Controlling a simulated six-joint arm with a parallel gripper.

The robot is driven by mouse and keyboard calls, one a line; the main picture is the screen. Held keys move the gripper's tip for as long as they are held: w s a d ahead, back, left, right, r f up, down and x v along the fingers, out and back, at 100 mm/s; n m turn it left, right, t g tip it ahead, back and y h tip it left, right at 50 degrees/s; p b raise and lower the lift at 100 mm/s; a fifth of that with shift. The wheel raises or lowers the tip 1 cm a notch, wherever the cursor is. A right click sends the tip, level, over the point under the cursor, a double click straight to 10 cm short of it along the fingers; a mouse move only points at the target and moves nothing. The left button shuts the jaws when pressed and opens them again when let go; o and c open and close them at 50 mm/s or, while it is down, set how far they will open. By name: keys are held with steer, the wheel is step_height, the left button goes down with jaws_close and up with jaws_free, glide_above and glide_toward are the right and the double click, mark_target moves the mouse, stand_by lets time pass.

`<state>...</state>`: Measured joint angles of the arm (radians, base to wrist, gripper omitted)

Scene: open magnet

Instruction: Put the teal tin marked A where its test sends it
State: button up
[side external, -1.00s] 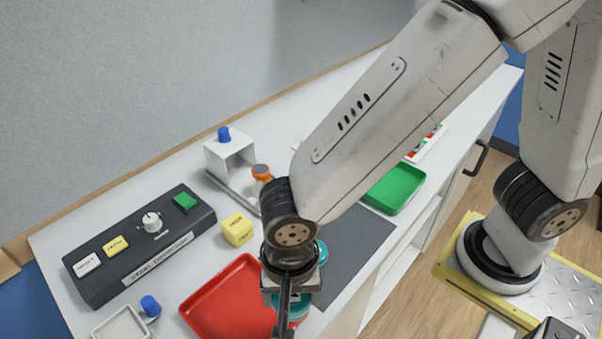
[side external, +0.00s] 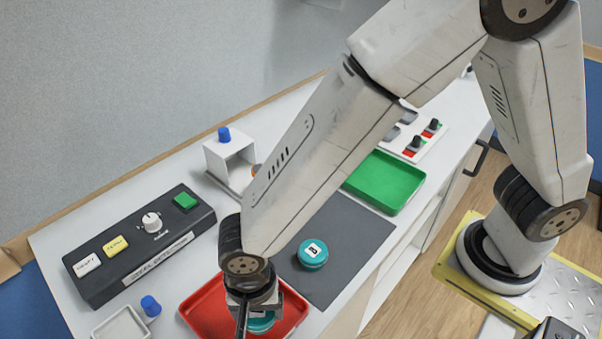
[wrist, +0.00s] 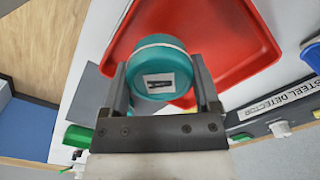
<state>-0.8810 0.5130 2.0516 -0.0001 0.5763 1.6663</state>
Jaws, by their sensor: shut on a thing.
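My gripper (side external: 246,318) is shut on a teal tin (side external: 262,322), which is mostly hidden behind it in the side view. In the wrist view the tin (wrist: 158,72) sits between both fingers of my gripper (wrist: 158,62), its label's letter not clear. The held tin appears over the red tray (side external: 200,307); its height above it cannot be told. Another teal tin (side external: 312,255), its label seeming to read B, lies on the dark grey mat (side external: 345,240). A green tray (side external: 385,180) is beyond the mat. The dark steel detector (side external: 165,247) is left of the red tray.
A white stand with a blue knob (side external: 224,134) is at the back. A small white tray (side external: 122,325) with a blue knob (side external: 151,306) is at the front left. A panel with switches (side external: 425,135) is beyond the green tray. My arm hides part of the bench.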

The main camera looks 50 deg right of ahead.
mark_target(257, 320)
steer(key=shift+w+a+f, duration=0.15)
steer(key=shift+w+f, duration=0.05)
steer(key=shift+f, duration=1.6)
steer(key=shift+f, duration=0.15)
steer(key=o, duration=1.1)
steer(key=shift+r, duration=6.15)
